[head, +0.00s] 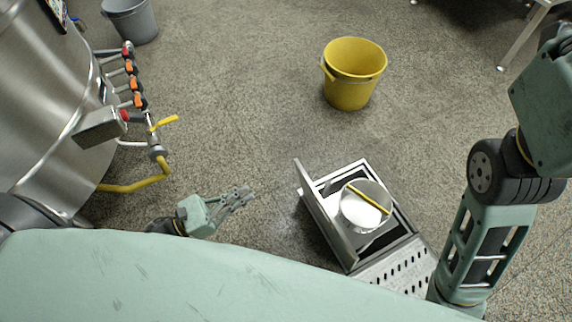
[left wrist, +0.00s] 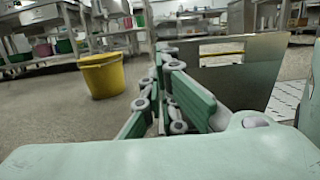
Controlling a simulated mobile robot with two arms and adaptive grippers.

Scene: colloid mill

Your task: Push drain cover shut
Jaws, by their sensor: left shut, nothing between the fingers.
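The drain cover (head: 327,216) is a metal plate standing upright, tilted, along the left edge of the square floor drain (head: 408,226). Inside the drain opening sits a round white-looking basket (head: 362,212) with a yellow bar handle (head: 368,199) across it. My left gripper (head: 244,194) is shut and empty, low over the floor to the left of the cover, apart from it. In the left wrist view the cover (left wrist: 238,75) stands just beyond and right of the gripper fingers (left wrist: 165,65). My right gripper is not in view; only the right arm shows.
A perforated metal grating (head: 395,270) runs from the drain towards me. A yellow bucket (head: 352,75) stands on the floor beyond the drain. A steel tank (head: 45,95) with valves and a yellow hose (head: 135,186) stands at left. The floor between gripper and cover is clear.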

